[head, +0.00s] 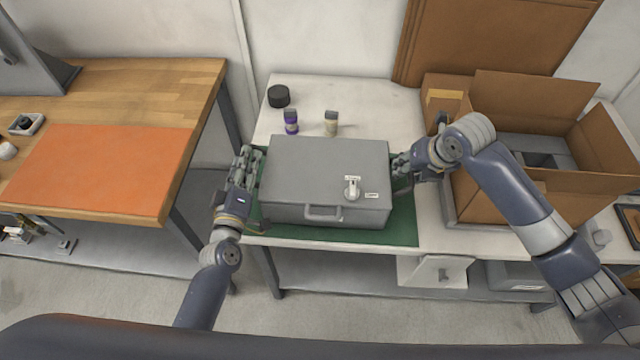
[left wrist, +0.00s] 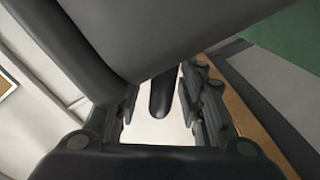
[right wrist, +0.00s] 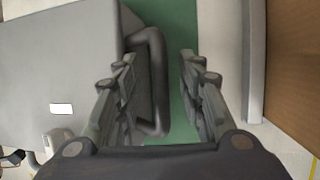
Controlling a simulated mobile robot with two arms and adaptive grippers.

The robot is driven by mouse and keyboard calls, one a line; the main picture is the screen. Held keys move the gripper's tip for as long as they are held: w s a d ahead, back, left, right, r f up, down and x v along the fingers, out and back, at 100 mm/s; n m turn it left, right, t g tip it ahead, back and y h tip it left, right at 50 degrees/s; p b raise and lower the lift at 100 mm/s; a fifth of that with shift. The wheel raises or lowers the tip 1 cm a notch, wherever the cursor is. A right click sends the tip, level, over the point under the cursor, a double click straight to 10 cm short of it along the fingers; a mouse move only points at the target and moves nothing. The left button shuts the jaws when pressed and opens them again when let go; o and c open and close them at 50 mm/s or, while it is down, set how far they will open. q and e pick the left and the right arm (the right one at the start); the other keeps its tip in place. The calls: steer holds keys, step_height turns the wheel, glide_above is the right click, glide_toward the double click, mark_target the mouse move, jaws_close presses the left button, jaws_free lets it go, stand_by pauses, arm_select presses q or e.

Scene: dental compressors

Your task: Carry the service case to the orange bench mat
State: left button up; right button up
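The grey service case (head: 318,170) lies flat and closed on the green mat (head: 403,225) of the white bench, with a front handle and a small white item on its lid. My left gripper (head: 250,163) is at the case's left side. In the left wrist view its fingers (left wrist: 160,105) are open, with a dark side handle (left wrist: 162,92) between them. My right gripper (head: 402,168) is at the right side. In the right wrist view its fingers (right wrist: 158,85) are open on either side of the right handle (right wrist: 158,60). The orange bench mat (head: 100,165) lies bare on the wooden bench.
A purple-labelled bottle (head: 291,122), a small beige bottle (head: 331,122) and a black round tin (head: 279,96) stand behind the case. An open cardboard box (head: 490,190) stands to the right. A gap separates the wooden bench (head: 170,85) from the white bench (head: 350,90).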

arm_select(q)
steer(key=shift+w, duration=0.2)
arm_select(e)
steer(key=shift+f, duration=0.2)
arm_select(q)
jaws_close()
arm_select(e)
jaws_close()
